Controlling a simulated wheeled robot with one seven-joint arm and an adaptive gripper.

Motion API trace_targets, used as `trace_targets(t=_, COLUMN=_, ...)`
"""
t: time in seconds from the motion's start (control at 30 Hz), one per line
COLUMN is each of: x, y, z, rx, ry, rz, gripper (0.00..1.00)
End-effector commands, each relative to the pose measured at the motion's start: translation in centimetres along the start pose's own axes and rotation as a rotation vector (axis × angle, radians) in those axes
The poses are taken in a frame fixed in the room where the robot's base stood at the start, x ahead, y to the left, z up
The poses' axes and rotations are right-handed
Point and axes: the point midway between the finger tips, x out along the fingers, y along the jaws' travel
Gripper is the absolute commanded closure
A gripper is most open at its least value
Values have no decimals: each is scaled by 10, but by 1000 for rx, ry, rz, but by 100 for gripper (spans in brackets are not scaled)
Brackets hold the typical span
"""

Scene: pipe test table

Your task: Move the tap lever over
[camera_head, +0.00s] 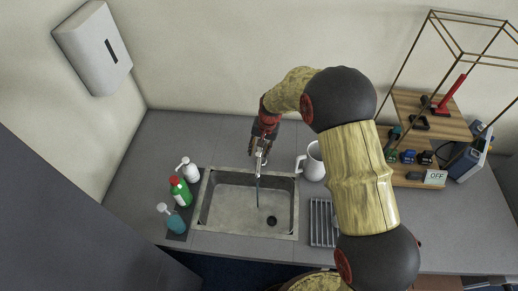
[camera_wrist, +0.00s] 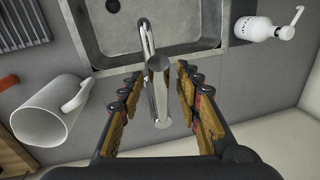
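The chrome tap (camera_head: 260,158) stands at the back edge of the sink (camera_head: 213,176). In the wrist view the tap (camera_wrist: 158,64) shows as a round shiny top with a thin curved spout (camera_wrist: 146,38) reaching over the basin. I cannot clearly tell the lever from the rest of the tap body. My gripper (camera_wrist: 160,72) is open, with one finger on each side of the tap and visible gaps on both sides. In the head view my gripper (camera_head: 261,143) is above and behind the tap, partly hiding it.
A white mug (camera_head: 312,162) stands close right of the sink, by a drain grid (camera_head: 323,222). A white pump bottle (camera_head: 188,170), a green bottle (camera_head: 180,191) and a blue bottle (camera_head: 171,219) stand left. A wooden board (camera_head: 400,108) with valves and a wire frame lies right.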

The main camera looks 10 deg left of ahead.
Motion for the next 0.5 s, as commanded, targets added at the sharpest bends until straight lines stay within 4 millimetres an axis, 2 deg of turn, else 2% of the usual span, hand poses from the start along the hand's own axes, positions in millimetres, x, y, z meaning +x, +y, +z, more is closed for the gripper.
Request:
trace_targets(t=0.23, x=1, y=0, z=0, rx=0, ry=1, rz=0, gripper=66)
trace_targets(t=0.5, x=1, y=0, z=0, rx=0, ry=1, rz=0, gripper=81)
